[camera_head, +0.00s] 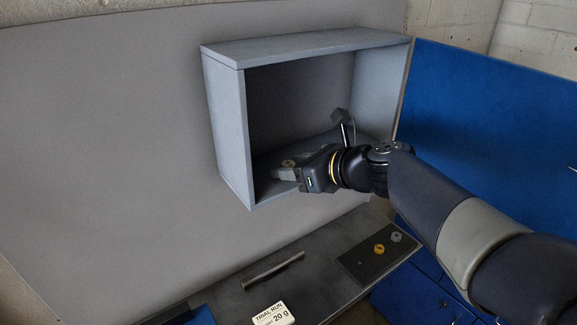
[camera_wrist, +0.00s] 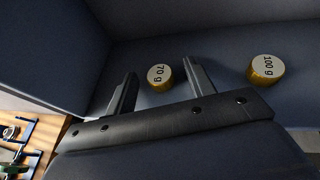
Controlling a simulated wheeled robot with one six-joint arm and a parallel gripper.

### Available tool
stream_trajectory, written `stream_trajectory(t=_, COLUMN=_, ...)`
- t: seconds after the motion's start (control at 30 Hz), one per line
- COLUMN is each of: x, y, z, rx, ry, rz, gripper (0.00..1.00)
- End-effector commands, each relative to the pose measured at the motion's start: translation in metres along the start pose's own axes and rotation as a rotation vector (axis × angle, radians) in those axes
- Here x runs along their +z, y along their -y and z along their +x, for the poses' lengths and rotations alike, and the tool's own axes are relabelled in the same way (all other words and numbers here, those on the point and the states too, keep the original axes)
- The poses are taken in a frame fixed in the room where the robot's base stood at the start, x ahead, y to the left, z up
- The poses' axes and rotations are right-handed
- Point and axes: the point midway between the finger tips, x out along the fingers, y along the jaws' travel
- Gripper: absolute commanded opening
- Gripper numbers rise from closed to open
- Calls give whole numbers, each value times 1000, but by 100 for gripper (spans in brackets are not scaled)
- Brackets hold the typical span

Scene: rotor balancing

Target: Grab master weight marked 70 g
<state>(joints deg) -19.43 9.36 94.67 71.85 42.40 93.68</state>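The master weight marked 70 g (camera_wrist: 159,77) is a short brass cylinder with a pale labelled top, standing on the shelf floor in the wrist view. My gripper (camera_wrist: 158,85) is open, with one finger on each side of the 70 g weight, the right finger close to it. I cannot tell whether either finger touches it. In the head view my gripper (camera_head: 283,172) reaches into the grey open box shelf (camera_head: 228,130), and a small round weight top shows by the fingers.
A second brass weight marked 100 g (camera_wrist: 266,71) stands to the right, outside the right finger. The shelf's side walls and back close in around my gripper. Below, the bench holds a grey bar (camera_head: 272,270), a "TRIAL RUN 20 g" sign (camera_head: 273,315) and a dark plate (camera_head: 362,266) with small weights.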

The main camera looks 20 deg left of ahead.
Motion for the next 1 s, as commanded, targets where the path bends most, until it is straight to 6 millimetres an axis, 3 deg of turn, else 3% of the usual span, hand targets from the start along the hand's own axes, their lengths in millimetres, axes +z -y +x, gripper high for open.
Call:
stream_trajectory(t=0.57, x=0, y=0, z=0, rx=0, ry=0, rz=0, gripper=4)
stream_trajectory(t=1.0, x=6, y=-1, z=-7, rx=-1, ry=3, rz=-3, gripper=3)
